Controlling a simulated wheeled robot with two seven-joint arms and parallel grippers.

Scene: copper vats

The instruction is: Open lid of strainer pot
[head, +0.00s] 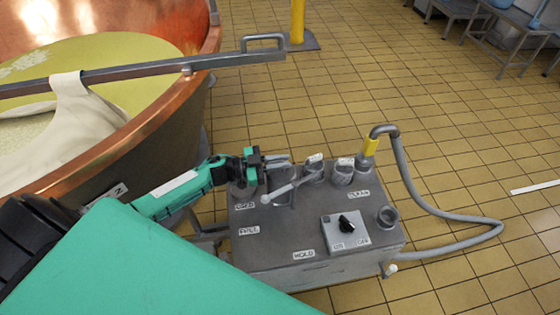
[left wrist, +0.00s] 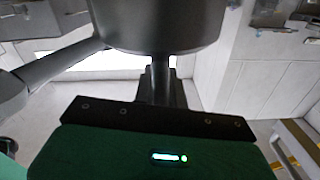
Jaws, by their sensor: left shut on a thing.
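A grey metal unit (head: 315,262) stands on the floor beside the vat, with several round grey fittings on its top. I cannot tell for sure which of them is the strainer pot or its lid. My left gripper (head: 275,160) is at the unit's back left corner, above the round fittings. In the left wrist view a large grey round body (left wrist: 160,25) fills the top middle, with a narrower grey stem (left wrist: 160,68) below it at the jaws. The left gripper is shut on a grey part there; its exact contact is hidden. My right gripper is not in view.
A lever with a pale grip (head: 292,188) and a black rotary knob (head: 346,223) are on the unit. A grey hose (head: 408,175) with a yellow collar loops out to the right. A copper vat (head: 170,95) with a metal bar (head: 130,72) stands at the left.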

